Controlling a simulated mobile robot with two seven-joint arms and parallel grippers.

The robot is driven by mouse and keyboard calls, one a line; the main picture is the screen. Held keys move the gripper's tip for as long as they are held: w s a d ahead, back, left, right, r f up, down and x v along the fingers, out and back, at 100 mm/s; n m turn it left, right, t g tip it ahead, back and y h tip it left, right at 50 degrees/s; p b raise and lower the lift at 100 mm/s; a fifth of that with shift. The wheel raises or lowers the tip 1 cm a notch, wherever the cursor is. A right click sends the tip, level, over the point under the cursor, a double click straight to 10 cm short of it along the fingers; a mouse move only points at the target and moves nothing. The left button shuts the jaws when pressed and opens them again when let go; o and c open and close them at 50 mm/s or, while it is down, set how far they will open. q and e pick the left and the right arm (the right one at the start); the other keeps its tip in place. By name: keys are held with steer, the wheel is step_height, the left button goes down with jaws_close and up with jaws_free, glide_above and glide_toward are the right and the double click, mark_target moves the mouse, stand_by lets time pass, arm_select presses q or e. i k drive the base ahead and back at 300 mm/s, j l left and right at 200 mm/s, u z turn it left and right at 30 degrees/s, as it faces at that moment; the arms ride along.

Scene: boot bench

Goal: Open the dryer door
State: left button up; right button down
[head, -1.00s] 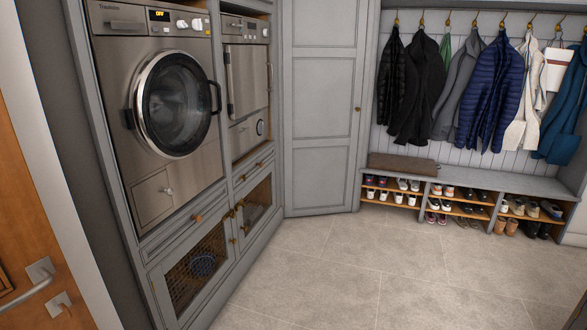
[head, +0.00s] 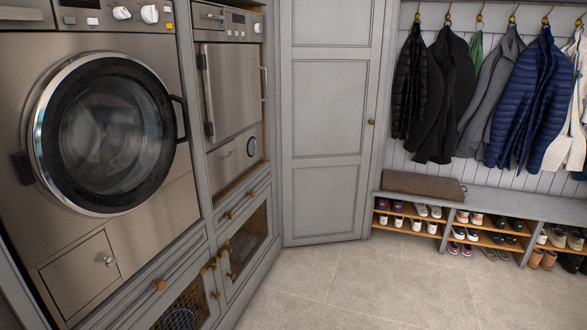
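The dryer (head: 140,215) is a stainless steel front-loading machine set in grey cabinetry at the left. Its round door (head: 108,135) has a dark glass window inside a black and chrome ring, and it looks shut. A black handle (head: 182,118) stands out on the right side of the door. A dark hinge (head: 23,167) shows at the door's left edge. Neither of my grippers is in view.
A second steel appliance (head: 232,90) stands to the right of the dryer. Mesh-fronted cabinet doors (head: 245,245) with knobs lie below. A grey closet door (head: 325,120) is shut. Coats hang above a shoe bench (head: 500,205). The tiled floor (head: 370,285) is clear.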

mark_target(231, 72)
steer(key=i, duration=1.75)
steer(key=i+j+z, duration=0.1)
steer(key=i, duration=1.65)
steer(key=z, duration=0.4)
